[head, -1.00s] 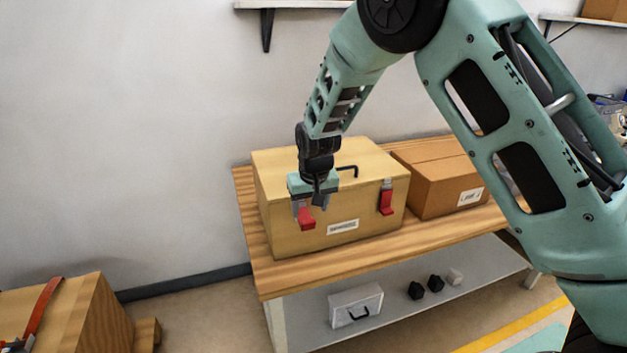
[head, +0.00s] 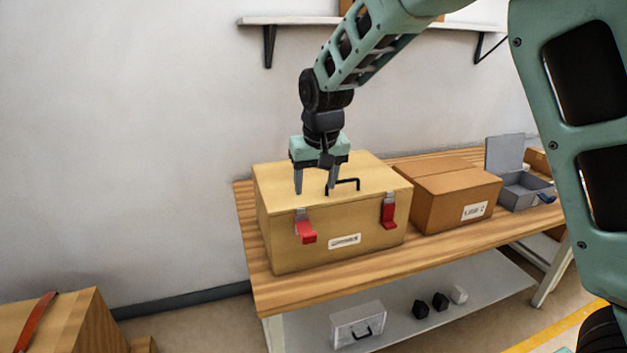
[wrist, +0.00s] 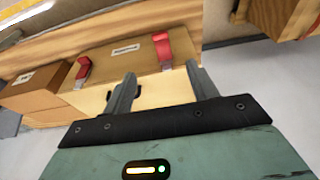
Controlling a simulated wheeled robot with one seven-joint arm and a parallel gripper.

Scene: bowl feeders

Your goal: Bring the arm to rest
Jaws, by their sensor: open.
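My gripper (head: 315,188) is open and empty. In the head view its fingers point down, in front of or over the lid of a wooden box (head: 285,245) with red latches (head: 306,231) and a black lid handle (head: 345,183). Whether the fingertips touch the lid I cannot tell. In the wrist view my gripper (wrist: 158,82) shows two spread grey fingers with nothing between them. The wooden box (wrist: 135,62) and its red latches lie beyond them.
The box stands on a wooden bench (head: 330,278). To its right are a cardboard box (head: 448,200) and an open grey metal box (head: 520,192). A wall shelf (head: 290,21) hangs behind. The lower shelf holds a white case (head: 357,325) and small blocks. Another wooden box (head: 75,325) is at lower left.

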